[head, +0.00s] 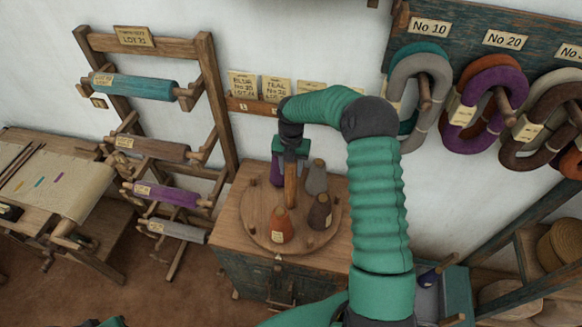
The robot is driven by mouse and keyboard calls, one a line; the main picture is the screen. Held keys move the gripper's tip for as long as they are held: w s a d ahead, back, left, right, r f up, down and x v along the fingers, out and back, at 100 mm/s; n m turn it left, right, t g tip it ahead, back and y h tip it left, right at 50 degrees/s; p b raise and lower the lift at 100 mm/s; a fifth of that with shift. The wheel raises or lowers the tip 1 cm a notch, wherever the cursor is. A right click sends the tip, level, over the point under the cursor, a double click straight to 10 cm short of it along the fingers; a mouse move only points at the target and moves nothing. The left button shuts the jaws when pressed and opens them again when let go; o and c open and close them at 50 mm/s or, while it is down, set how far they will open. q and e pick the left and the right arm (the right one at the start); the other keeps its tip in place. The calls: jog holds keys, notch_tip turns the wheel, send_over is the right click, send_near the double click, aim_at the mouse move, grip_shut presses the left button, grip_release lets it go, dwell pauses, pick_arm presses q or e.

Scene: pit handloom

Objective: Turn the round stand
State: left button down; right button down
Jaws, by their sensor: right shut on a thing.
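The round stand (252,226) is a wooden disc on top of a cabinet. An orange cone of yarn (281,226), a brown one (320,212), a grey one (316,178) and a purple one (276,170) stand on it around an upright wooden post (290,186). Short pegs stick up near the rim. My right gripper (290,160) reaches down from above and is shut on the top of the post. Its fingertips are partly hidden. My left gripper is not in view.
The cabinet (258,275) carries the stand. A rack with rolls of yarn, including a teal roll (132,86), stands to the left. Yarn hanks (420,80) hang on the wall board at right. A cloth-covered loom (50,185) is at far left.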

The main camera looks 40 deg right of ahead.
jog(key=shift+w+d+r, duration=0.1)
jog(key=shift+w+r, duration=0.05)
jog(key=shift+w, duration=0.05)
dwell(0.4)
jog(key=c, duration=1.2)
grip_release()
jog(key=shift+c, duration=0.2)
jog(key=o, duration=0.4)
jog(key=shift+s, duration=0.1)
jog(key=shift+c, duration=0.2)
jog(key=shift+r, duration=0.1)
notch_tip(320, 180, up, 8)
jog(key=b, duration=0.3)
jog(key=shift+r+b, duration=0.15)
jog(key=shift+b, duration=0.15)
notch_tip(320, 180, up, 8)
jog(key=b, duration=0.1)
